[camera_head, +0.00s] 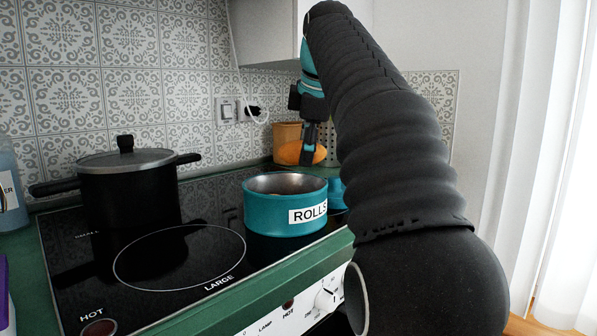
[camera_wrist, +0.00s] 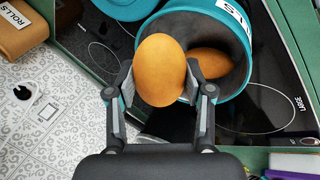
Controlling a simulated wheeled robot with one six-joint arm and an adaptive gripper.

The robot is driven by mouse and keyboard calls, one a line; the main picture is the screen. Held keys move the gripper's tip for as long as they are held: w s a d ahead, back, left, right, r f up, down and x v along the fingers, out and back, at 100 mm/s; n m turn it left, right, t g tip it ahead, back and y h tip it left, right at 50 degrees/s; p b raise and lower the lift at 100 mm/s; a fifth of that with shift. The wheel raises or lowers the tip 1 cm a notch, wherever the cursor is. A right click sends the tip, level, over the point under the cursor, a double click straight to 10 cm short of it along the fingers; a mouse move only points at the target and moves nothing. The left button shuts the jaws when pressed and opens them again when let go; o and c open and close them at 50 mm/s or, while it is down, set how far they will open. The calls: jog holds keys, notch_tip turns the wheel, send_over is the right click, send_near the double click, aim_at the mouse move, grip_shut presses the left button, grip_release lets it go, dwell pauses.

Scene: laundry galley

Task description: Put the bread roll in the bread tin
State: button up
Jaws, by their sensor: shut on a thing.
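The bread roll, an orange-brown oval (camera_wrist: 161,68), is held between the two fingers of my gripper (camera_wrist: 158,84). In the head view the roll (camera_head: 290,153) hangs at my gripper (camera_head: 309,153), behind and above the tin. The bread tin is a round teal pot with a bare metal inside and a white ROLLS label (camera_head: 262,208). It stands open on the black hob, and in the wrist view its rim (camera_wrist: 243,38) is beside and partly behind the held roll. Another brown roll (camera_wrist: 212,62) shows inside the tin.
A black lidded pot (camera_head: 128,195) stands on the hob at left. A tan container (camera_head: 285,134) is at the back by the tiled wall; it shows a ROLLS label in the wrist view (camera_wrist: 20,32). Another teal round thing (camera_head: 337,191) is just behind the tin. The front hob ring is clear.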

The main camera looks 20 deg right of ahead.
jog(key=shift+w+a+f, duration=0.35)
jog(key=shift+w+f, duration=0.1)
jog(key=shift+w, duration=0.2)
jog(key=shift+f+b, duration=0.7)
jog(key=shift+f, duration=1.3)
jog(key=shift+f+b, duration=0.4)
jog(key=shift+f, duration=0.25)
jog(key=o, duration=1.2)
jog(key=shift+c, duration=0.2)
jog(key=shift+r, duration=0.3)
jog(key=p+v, duration=0.2)
jog(key=v, duration=1)
jog(key=shift+r, duration=0.3)
